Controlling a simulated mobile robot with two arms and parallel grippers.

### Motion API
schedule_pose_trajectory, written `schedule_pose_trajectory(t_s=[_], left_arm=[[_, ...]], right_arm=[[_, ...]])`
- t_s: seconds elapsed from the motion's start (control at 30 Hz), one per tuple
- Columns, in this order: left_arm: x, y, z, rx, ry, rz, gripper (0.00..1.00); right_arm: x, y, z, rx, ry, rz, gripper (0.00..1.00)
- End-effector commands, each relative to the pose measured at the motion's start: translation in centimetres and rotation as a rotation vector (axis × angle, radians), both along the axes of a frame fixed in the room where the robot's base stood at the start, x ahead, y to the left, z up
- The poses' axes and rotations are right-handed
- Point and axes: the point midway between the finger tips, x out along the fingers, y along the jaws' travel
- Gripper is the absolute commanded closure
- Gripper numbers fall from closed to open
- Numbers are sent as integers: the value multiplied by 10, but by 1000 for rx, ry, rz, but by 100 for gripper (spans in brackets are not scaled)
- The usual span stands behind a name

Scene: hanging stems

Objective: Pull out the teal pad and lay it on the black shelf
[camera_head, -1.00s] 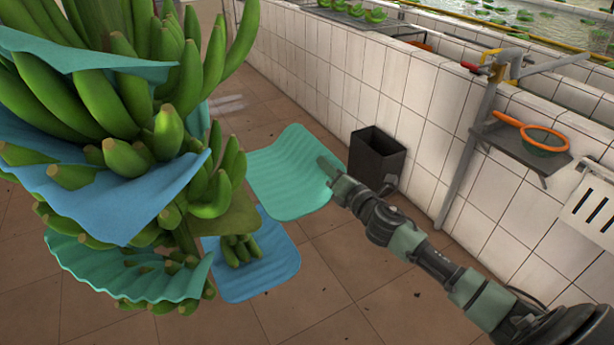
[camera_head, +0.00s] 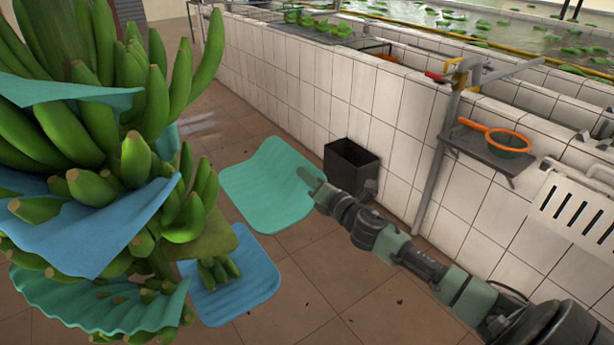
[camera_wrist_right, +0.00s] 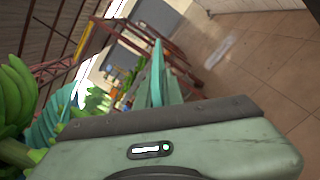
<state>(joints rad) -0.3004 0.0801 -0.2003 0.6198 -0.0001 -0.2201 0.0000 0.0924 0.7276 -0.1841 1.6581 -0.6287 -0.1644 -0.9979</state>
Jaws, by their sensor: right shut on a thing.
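The teal pad (camera_head: 262,190) is a thin, slightly curved sheet to the right of the hanging banana bunch (camera_head: 130,150). My right gripper (camera_head: 312,182) is shut on its right edge and holds it above the floor. In the right wrist view the pad (camera_wrist_right: 157,75) shows nearly edge-on beyond the gripper body; the fingertips are hidden there. The black shelf (camera_head: 476,149) is a small dark plate against the tiled wall on the right, well apart from the pad. My left gripper is not in view.
An orange-rimmed strainer (camera_head: 511,140) rests on the shelf's right part, beside a metal post (camera_head: 437,165). A dark bin (camera_head: 345,167) stands by the tiled wall (camera_head: 290,75).

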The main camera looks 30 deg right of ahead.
Motion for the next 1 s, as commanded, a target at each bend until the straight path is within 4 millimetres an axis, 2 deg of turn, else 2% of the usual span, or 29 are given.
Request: schedule_pose_trajectory(t_s=[1.0], left_arm=[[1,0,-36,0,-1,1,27]], right_arm=[[4,-105,-2,-3,0,-1,100]])
